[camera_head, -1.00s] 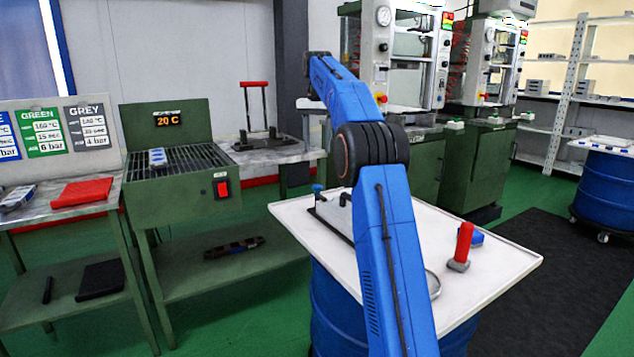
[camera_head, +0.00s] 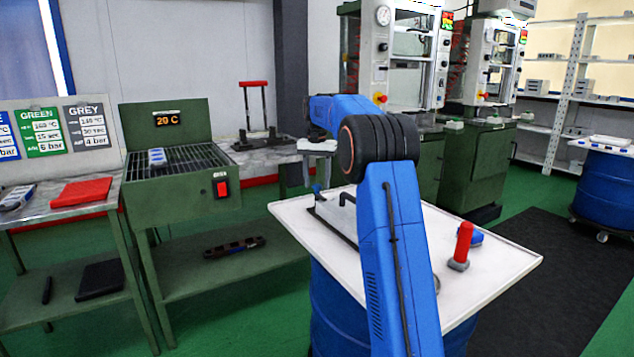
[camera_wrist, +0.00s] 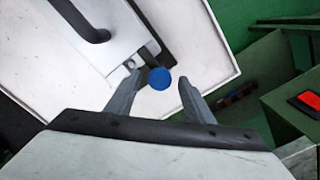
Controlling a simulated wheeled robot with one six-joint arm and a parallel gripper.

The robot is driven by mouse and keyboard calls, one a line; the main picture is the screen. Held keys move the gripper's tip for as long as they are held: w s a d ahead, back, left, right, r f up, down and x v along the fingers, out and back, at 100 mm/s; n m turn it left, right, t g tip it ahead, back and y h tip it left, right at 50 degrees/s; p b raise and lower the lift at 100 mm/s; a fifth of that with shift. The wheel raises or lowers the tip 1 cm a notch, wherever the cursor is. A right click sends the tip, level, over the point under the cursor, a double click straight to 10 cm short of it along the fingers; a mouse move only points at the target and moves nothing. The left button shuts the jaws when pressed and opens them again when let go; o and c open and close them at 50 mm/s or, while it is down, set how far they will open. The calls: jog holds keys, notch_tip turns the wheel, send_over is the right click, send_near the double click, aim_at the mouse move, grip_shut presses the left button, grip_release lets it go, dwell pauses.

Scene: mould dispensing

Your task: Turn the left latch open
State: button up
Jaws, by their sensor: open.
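The left latch shows as a round blue knob (camera_wrist: 160,78) in the wrist view, at the corner of a grey plate (camera_wrist: 105,50) with a dark curved handle (camera_wrist: 78,20). In the head view the latch (camera_head: 317,189) is a small blue piece at the left edge of the white table top (camera_head: 290,208). My gripper (camera_wrist: 154,88) is open, with one finger on each side of the knob in the picture. I cannot tell whether the fingers are level with it or above it. In the head view my gripper (camera_head: 318,165) is above the latch, its fingertips not clear.
A red-handled tool (camera_head: 464,245) and a blue piece (camera_head: 470,235) are on the right of the table top. The green heater bench (camera_head: 180,200) stands to the left, with its red switch (camera_head: 222,187). Green floor lies between it and the table.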

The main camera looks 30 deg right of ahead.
jog(key=c, duration=1)
jog(key=shift+c, duration=0.2)
jog(key=shift+n, duration=0.3)
jog(key=n, duration=0.3)
jog(key=shift+n, duration=0.3)
jog(key=n, duration=0.4)
jog(key=shift+n, duration=0.3)
jog(key=n, duration=0.4)
jog(key=shift+n, duration=2.5)
